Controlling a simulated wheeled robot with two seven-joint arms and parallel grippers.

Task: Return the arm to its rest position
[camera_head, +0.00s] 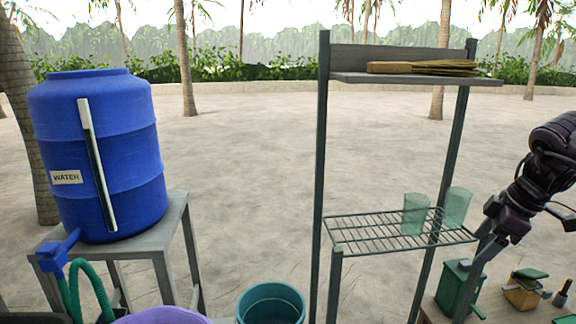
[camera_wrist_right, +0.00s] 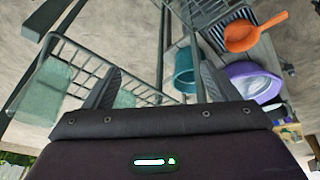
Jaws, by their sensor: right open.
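My right arm comes in from the right in the head view, with the right gripper (camera_head: 478,268) pointing down in front of the rack's right side. In the right wrist view the gripper's two dark fingers stand wide apart and nothing is between them (camera_wrist_right: 160,88). The gripper is open and empty. My left gripper is in neither view.
A metal rack (camera_head: 350,238) holds two greenish glasses (camera_head: 415,214) and a brush-like bundle (camera_head: 420,68). A blue water barrel (camera_head: 95,150) stands left. A teal bucket (camera_head: 270,303) and purple basin (camera_head: 163,316) are low in front. Green box (camera_head: 458,285) sits below the gripper.

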